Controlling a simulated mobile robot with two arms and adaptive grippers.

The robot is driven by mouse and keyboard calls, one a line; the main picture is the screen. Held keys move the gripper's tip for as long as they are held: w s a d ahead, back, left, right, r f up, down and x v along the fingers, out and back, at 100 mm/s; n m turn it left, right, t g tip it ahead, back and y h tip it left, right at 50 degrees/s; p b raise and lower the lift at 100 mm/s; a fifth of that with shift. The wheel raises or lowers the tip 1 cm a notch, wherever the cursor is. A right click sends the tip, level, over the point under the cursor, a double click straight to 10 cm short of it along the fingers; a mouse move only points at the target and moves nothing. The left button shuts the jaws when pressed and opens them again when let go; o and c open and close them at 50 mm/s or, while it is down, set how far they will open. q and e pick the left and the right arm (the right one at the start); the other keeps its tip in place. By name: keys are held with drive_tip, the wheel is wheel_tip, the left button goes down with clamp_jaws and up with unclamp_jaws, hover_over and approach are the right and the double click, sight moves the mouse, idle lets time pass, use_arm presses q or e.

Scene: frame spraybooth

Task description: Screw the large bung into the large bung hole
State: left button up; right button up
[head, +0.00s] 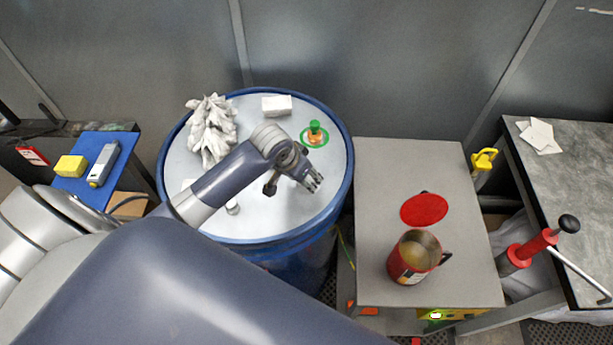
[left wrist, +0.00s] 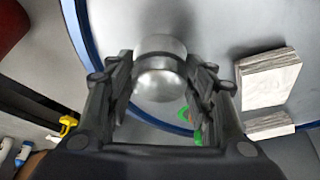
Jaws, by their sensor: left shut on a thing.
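My left gripper (head: 312,181) is above the pale lid of a blue drum (head: 168,195), to the right of its middle. In the left wrist view its fingers are around a round silver metal piece (left wrist: 160,70), which looks like the large bung. The gripper is shut on it; the head view barely shows the piece. A green ring (head: 304,143) lies on the lid beyond the gripper, with a brass-coloured fitting with a green top (head: 315,129) standing inside it. I cannot make out an open bung hole. My right gripper is not in view.
Crumpled white cloth (head: 210,125), a white block (head: 277,105) and a small silver piece (head: 232,208) lie on the lid. A grey table (head: 375,170) to the right holds a red can (head: 413,258) and a red disc (head: 424,209). A blue mat (head: 75,180) is left.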

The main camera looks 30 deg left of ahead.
use_arm(q)
drive_tip(key=shift+a+f+m, duration=0.15)
drive_tip(key=shift+a+m, duration=0.25)
drive_tip(key=m, duration=0.1)
drive_tip(key=m+h, duration=0.1)
drive_tip(key=m, duration=0.1)
drive_tip(key=shift+w+a+g, duration=0.15)
drive_tip(key=shift+a+g, duration=0.25)
drive_tip(key=shift+m+h, duration=0.4)
drive_tip(key=shift+m, duration=0.4)
drive_tip(key=shift+w+a+m, duration=0.15)
drive_tip(key=shift+m, duration=0.35)
drive_tip(key=m+g+h+b, duration=0.1)
drive_tip(key=m, duration=0.2)
drive_tip(key=shift+w+m+g, duration=0.15)
drive_tip(key=shift+m+g, duration=0.15)
